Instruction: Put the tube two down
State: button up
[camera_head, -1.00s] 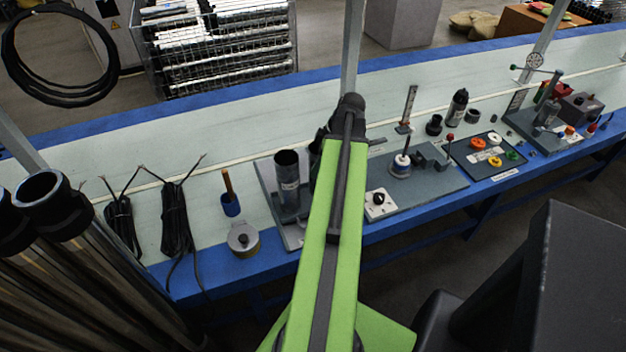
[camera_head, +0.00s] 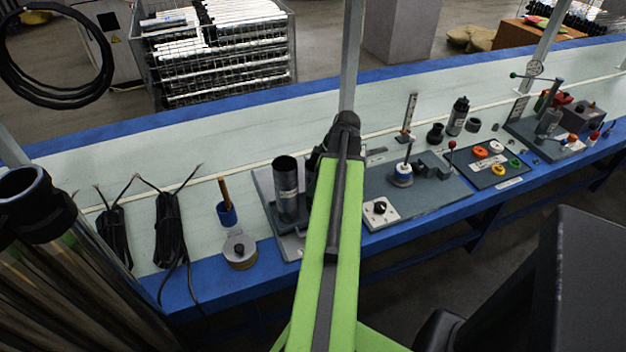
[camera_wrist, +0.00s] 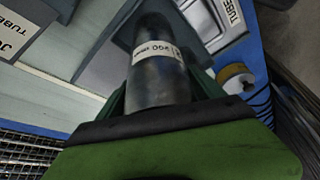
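A dark grey tube (camera_wrist: 157,70) with a white printed label fills the middle of the wrist view, between the fingers of my green gripper (camera_wrist: 158,95). The fingers look closed on its sides. Its number cannot be read surely. In the head view my green arm hides the gripper. A dark upright tube (camera_head: 287,188) with a pale label stands on a grey plate (camera_head: 262,185) just left of the arm. A dark shape shows between it and the arm, too hidden to name.
A round capped pot (camera_head: 240,252) and a blue cup (camera_head: 227,214) stand left of the plate on the bench. A switch box (camera_head: 379,208), fittings and a ring tray (camera_head: 490,160) lie to the right.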

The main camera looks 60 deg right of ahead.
jog(key=shift+o, duration=1.1)
jog(key=shift+r, duration=0.1)
jog(key=p+v, duration=1.1)
jog(key=v, duration=0.1)
